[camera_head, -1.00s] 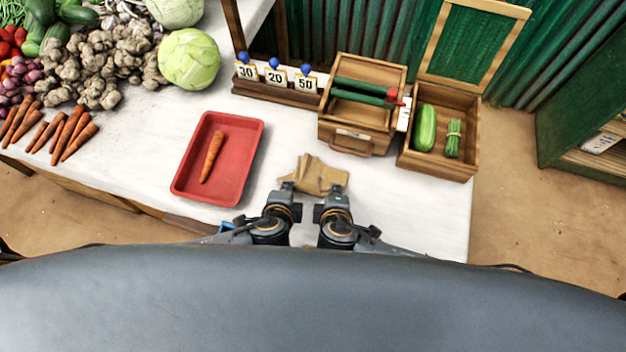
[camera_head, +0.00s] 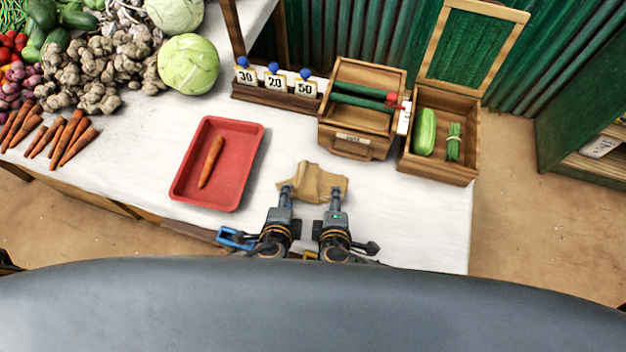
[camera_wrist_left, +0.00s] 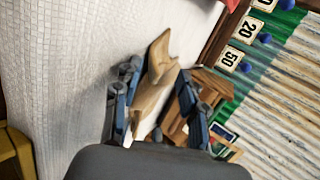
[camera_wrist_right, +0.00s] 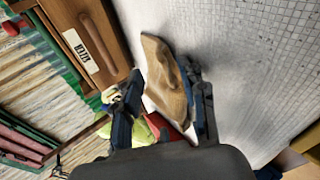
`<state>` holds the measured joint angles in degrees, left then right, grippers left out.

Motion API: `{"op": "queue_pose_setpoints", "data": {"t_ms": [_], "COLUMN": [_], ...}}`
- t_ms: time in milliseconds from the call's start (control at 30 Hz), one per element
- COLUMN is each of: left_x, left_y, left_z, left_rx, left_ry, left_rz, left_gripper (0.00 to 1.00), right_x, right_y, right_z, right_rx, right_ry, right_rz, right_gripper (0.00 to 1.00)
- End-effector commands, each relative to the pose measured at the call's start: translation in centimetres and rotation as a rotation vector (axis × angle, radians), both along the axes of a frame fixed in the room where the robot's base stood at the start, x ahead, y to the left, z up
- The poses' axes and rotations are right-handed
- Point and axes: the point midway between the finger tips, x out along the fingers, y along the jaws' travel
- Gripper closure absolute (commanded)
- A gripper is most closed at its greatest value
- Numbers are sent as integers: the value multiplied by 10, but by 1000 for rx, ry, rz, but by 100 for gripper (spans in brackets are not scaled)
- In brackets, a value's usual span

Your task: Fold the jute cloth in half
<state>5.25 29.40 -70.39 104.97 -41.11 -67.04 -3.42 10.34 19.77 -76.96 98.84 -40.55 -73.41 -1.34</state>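The jute cloth (camera_head: 316,178) is a small brown, creased piece at the front of the white table. Its edges look raised and uneven; I cannot tell whether layers overlap. My left gripper (camera_head: 286,190) is at its near left corner, and my right gripper (camera_head: 336,196) is at its near right edge. In the left wrist view, the cloth (camera_wrist_left: 160,62) shows between the spread fingers of the left gripper (camera_wrist_left: 152,92). In the right wrist view, the cloth (camera_wrist_right: 160,65) shows between the spread fingers of the right gripper (camera_wrist_right: 165,95). Contact at the fingertips is unclear.
A red tray (camera_head: 183,190) with a carrot (camera_head: 210,162) lies left of the cloth. A wooden drawer box (camera_head: 352,146) and an open crate (camera_head: 430,168) stand behind and right. Price cards (camera_head: 276,82) stand farther back. The table's front right is clear.

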Motion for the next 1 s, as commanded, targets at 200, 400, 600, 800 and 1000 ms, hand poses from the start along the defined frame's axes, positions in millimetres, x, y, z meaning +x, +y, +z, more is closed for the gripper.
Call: {"op": "queue_pose_setpoints", "data": {"t_ms": [200,400,600,800,1000], "left_x": [-1,-11,-31,-50,-60], "left_y": [0,0,0,0,0], "left_z": [2,26,52,77,90], "left_rx": [-1,-4,-3,-3,1], "left_ry": [0,1,3,2,1], "left_rz": [0,1,0,1,1], "left_gripper": [58,58,58,58,58], "right_x": [-1,-11,-30,-50,-60], "right_y": [0,1,0,0,0], "right_z": [2,27,52,77,90], "right_rx": [1,4,4,3,0], "right_ry": [0,1,2,1,0], "right_rz": [-1,-1,0,0,0], "right_gripper": [58,58,58,58,58]}}
